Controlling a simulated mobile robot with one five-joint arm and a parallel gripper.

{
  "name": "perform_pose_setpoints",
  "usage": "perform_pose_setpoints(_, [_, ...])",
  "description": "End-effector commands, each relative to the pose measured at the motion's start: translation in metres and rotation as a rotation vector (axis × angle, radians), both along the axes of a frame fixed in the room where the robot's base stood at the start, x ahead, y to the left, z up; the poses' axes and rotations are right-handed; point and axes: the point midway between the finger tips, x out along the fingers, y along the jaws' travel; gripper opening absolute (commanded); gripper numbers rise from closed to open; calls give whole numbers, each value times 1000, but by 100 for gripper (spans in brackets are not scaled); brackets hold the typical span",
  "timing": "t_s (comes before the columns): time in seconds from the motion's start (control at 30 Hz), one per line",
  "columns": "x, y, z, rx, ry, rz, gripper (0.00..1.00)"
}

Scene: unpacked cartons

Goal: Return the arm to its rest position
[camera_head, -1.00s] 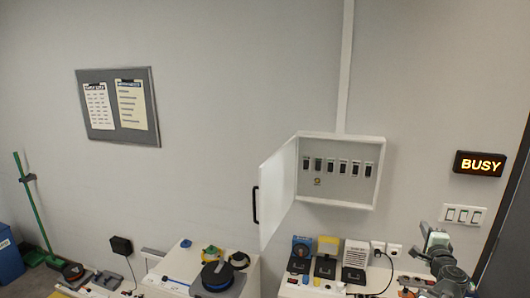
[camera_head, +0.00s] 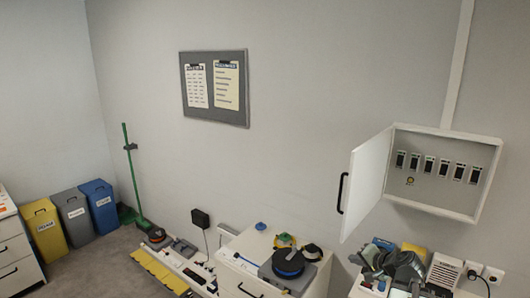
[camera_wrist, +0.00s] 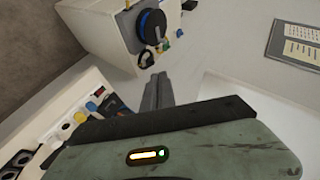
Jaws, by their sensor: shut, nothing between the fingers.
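My gripper (camera_wrist: 158,90) shows in the wrist view with its two dark fingers together and nothing between them. Its worn green-grey housing fills the bottom of that view. In the head view part of my arm (camera_head: 405,268) is at the lower right, in front of the white bench and below the open wall cabinet (camera_head: 440,172). The fingertips are too small to make out clearly there.
A white cabinet (camera_head: 246,262) carries a blue-and-black spool (camera_head: 288,263). The wall cabinet's door (camera_head: 365,185) stands open. Yellow (camera_head: 45,228), grey (camera_head: 75,215) and blue (camera_head: 100,205) bins stand left, with bare floor in front.

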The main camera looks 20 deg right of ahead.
Motion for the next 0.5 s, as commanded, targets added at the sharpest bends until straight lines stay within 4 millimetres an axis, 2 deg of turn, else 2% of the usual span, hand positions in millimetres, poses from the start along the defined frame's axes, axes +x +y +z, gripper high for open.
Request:
perform_pose_setpoints(0.03, [11, 41, -27, -28, 62, 98, 0])
perform_pose_setpoints(0.13, [18, 119, -70, -102, 208, 297, 0])
perform_pose_setpoints(0.23, [11, 197, -114, -205, 371, 503, 0])
perform_pose_setpoints(0.3, [-2, 245, -142, -292, 489, 642, 0])
perform_pose_setpoints(0.4, [-24, 294, -167, -413, 633, 792, 0])
perform_pose_setpoints(0.5, [-41, 322, -180, -511, 735, 884, 0])
